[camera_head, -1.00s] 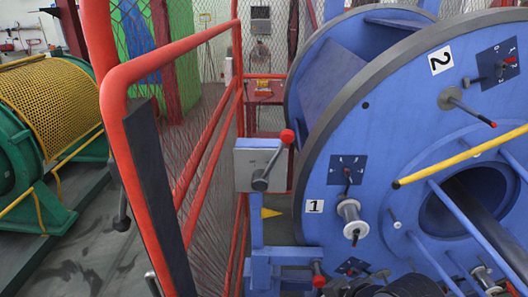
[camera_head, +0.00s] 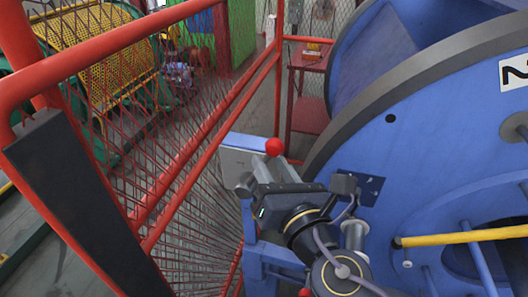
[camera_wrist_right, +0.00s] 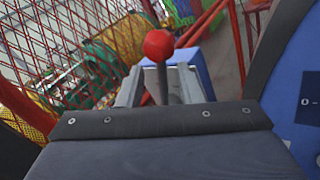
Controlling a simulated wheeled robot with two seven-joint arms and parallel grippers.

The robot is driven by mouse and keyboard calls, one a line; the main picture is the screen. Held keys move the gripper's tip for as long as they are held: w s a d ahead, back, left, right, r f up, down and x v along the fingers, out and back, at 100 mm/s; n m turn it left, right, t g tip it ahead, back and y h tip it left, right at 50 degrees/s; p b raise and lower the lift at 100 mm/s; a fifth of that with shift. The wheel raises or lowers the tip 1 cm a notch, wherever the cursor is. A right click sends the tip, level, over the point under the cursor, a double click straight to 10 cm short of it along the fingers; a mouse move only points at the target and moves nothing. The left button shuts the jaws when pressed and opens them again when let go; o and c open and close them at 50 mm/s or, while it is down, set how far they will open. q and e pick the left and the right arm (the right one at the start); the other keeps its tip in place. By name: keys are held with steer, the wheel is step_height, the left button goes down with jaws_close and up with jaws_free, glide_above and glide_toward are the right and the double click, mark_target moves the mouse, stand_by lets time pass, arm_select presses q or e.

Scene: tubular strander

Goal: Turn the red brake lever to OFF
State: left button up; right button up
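The brake lever's red ball knob (camera_head: 274,147) stands up beside a grey box on a blue post, near the middle of the head view. The knob (camera_wrist_right: 158,45) and its dark shaft also show in the right wrist view. My right gripper (camera_head: 259,172) is at the lever, just below the knob. In the wrist view its two grey fingers (camera_wrist_right: 160,85) stand apart, one on each side of the shaft, with gaps showing. The lower shaft and pivot are hidden behind my gripper. I see no readable OFF mark. My left gripper is out of view.
A red mesh guard frame (camera_head: 150,225) stands close on the left. The large blue wheel (camera_head: 440,130) fills the right, with a yellow bar (camera_head: 470,237) sticking out. A red stand (camera_head: 310,85) is behind. My right arm covers the lower middle.

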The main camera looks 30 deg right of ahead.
mark_target(268, 160)
steer(key=b+x, duration=0.1)
steer(key=x, duration=0.2)
steer(key=shift+w+d+f+b, duration=0.15)
steer(key=shift+w+b, duration=0.15)
steer(key=shift+w, duration=0.05)
steer(key=shift+w+d, duration=0.2)
steer(key=shift+w, duration=0.45)
jaws_close()
